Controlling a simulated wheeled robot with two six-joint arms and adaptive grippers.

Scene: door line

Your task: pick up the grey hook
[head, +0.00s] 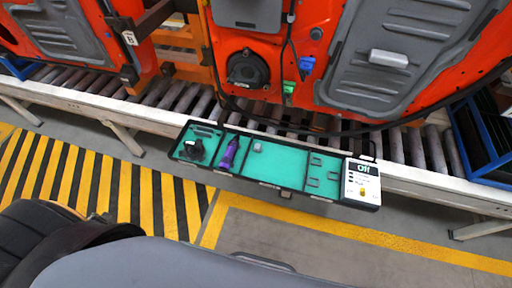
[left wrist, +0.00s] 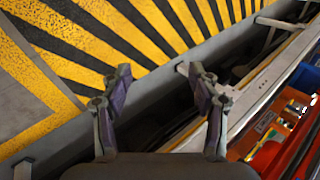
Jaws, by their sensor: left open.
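The teal-lined tool tray (head: 275,178) sits along the front rail of the conveyor in the head view. In it lie a small grey piece (head: 257,146), a purple tool (head: 230,153) and a black item (head: 192,150). Several small grey shapes (head: 312,182) are in its right part. I cannot tell at this size which grey piece is the hook. My left gripper (left wrist: 158,72) is open and empty in the left wrist view, above the striped floor and a rail. No hook shows between its fingers. My right gripper is not in view.
A white box reading "Off" (head: 361,184) is at the tray's right end. Orange door panels (head: 252,72) stand behind, over the roller conveyor (head: 412,145). A dark cable hangs across the tray's back. Yellow-black striped floor (head: 90,185) lies in front, left. A blue rack (head: 480,135) is at right.

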